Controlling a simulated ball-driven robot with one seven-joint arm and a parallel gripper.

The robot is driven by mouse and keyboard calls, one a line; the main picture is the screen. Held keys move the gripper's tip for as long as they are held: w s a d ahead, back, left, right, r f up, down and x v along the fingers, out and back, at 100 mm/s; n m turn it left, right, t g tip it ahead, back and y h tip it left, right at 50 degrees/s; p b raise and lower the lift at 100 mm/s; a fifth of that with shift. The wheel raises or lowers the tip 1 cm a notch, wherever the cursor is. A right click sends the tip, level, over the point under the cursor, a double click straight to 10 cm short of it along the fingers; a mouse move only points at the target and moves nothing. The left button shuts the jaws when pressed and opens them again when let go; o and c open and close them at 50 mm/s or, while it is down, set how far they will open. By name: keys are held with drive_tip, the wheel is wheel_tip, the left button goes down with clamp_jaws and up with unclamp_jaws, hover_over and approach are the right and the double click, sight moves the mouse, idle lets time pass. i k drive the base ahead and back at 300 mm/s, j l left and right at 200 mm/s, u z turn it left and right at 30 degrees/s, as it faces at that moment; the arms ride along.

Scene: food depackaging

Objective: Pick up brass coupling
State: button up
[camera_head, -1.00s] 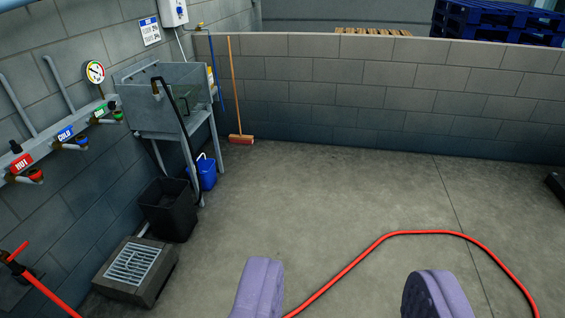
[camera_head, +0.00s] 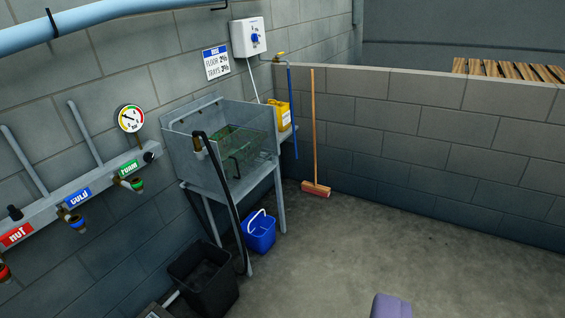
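Of my gripper, only one purple finger (camera_head: 390,306) shows, at the bottom edge right of centre; the other finger is out of frame, so its opening cannot be judged. No loose brass coupling can be made out for certain. A small brownish fitting (camera_head: 197,144) is at the upper end of the black hose (camera_head: 222,185) at the sink. The HOT, COLD and FOAM outlets (camera_head: 135,183) on the left wall have small coloured ends. My gripper is apart from all of these.
A metal sink (camera_head: 215,180) stands against the left wall, with a black bin (camera_head: 205,280) and blue bucket (camera_head: 259,232) below it. A broom (camera_head: 314,140) leans on the block wall (camera_head: 430,150). The floor (camera_head: 340,260) at right is clear.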

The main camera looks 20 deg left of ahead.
sight(198, 147)
drive_tip(key=i+j+u, duration=0.2)
drive_tip(key=i+u, duration=0.2)
drive_tip(key=i, duration=0.55)
drive_tip(key=i+l+u, duration=0.15)
drive_tip(key=i+u, duration=0.25)
drive_tip(key=i, duration=0.6)
drive_tip(key=i+u, duration=0.3)
drive_tip(key=i, duration=0.25)
drive_tip(key=i+l+u, duration=0.3)
drive_tip(key=i, duration=0.25)
drive_tip(key=i+u, duration=0.25)
drive_tip(key=u, duration=0.15)
drive_tip(key=i+l+u, duration=0.15)
drive_tip(key=i+u, duration=0.25)
drive_tip(key=i+l+u, duration=0.15)
drive_tip(key=u, duration=0.25)
